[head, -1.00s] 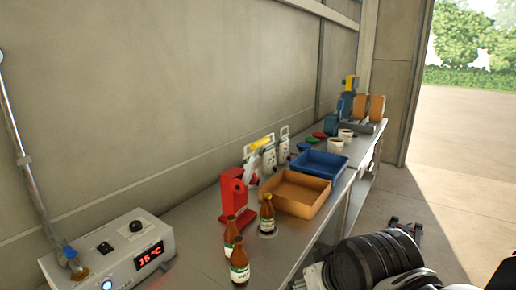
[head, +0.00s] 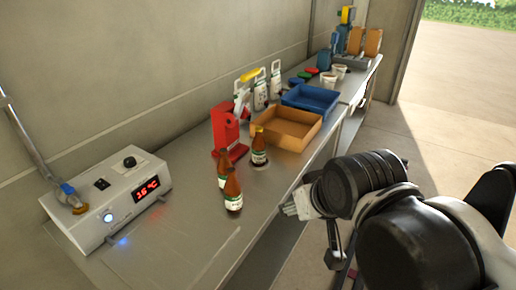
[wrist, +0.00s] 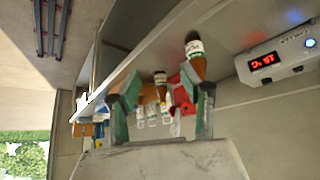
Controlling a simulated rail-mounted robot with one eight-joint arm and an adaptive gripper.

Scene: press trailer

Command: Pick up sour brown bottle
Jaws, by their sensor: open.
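Three brown bottles with white-green labels stand upright on the metal bench. One bottle (head: 258,150) is by the orange tray, and two stand close together nearer the camera, the rear one (head: 222,170) partly covered by the front one (head: 233,192). Labels are too small to read, so I cannot tell which is sour. The tilted wrist view shows one bottle (wrist: 196,60) just beyond the right finger and another (wrist: 160,86) between the fingers, farther off. My gripper (wrist: 163,104) is open and empty, with green finger pads, apart from the bottles.
A red device (head: 226,130) stands behind the bottles. An orange tray (head: 285,147) and a blue tray (head: 312,108) lie beyond. The bench front between box and bottles is clear.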

